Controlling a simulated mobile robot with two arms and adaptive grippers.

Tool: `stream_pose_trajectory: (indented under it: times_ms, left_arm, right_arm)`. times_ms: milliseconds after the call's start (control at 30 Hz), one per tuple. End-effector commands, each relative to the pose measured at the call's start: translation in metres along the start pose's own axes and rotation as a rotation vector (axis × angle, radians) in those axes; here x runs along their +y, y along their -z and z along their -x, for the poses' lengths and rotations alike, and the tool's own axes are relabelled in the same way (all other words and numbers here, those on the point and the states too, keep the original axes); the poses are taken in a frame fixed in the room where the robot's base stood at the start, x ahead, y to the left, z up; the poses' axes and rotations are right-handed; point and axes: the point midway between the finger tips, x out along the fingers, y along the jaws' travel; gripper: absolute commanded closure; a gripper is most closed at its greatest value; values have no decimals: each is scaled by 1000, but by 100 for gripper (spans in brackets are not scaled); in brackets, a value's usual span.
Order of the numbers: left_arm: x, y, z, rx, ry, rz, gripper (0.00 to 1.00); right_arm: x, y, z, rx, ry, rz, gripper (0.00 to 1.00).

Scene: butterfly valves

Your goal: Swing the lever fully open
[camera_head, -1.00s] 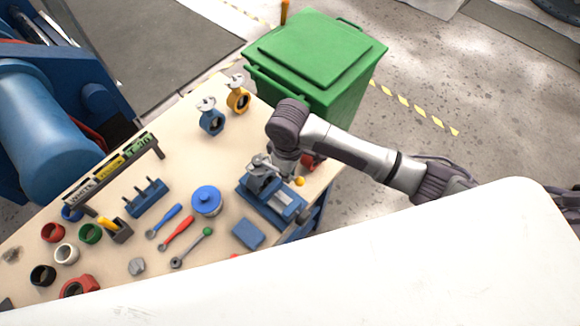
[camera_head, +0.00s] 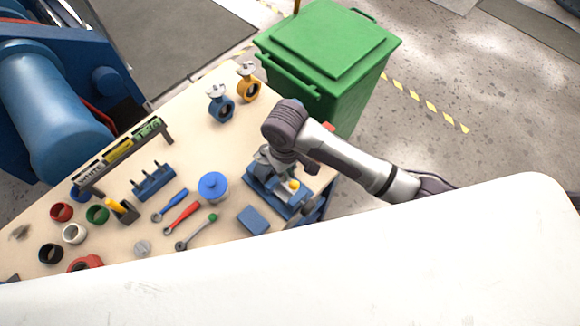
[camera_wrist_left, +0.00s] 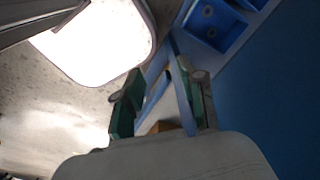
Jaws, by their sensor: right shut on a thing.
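A blue vise (camera_head: 262,187) near the table's right edge holds a grey valve body (camera_head: 266,160). The lever's yellow knob (camera_head: 294,185) shows just below my right gripper (camera_head: 298,168), over the vise. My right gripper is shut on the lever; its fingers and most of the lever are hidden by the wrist. My left gripper is out of the head view. In the left wrist view, the green-padded fingers of my left gripper (camera_wrist_left: 160,108) stand apart with nothing clearly held between them.
A blue valve (camera_head: 220,105) and a yellow valve (camera_head: 247,85) stand at the back. A blue round pot (camera_head: 213,187), wrenches (camera_head: 182,217) and a blue block (camera_head: 253,220) lie left of and below the vise. A green bin (camera_head: 330,60) stands behind the table.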

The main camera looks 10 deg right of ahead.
Motion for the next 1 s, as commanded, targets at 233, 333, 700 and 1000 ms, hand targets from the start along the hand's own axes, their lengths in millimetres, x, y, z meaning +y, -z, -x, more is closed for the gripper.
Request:
stream_pose_trajectory:
  times_ms: [233,333,700,1000]
  left_arm:
    - [0,0,0,0,0,0,60]
    - [0,0,0,0,0,0,60]
    - [0,0,0,0,0,0,60]
    - [0,0,0,-1,0,0,60]
  right_arm:
    - [-4,-1,-2,-3,1,-43,100]
    - [-4,-1,-2,-3,0,-42,84]
    - [-4,0,0,-1,0,-40,59]
    - [-4,0,1,-1,0,-40,59]
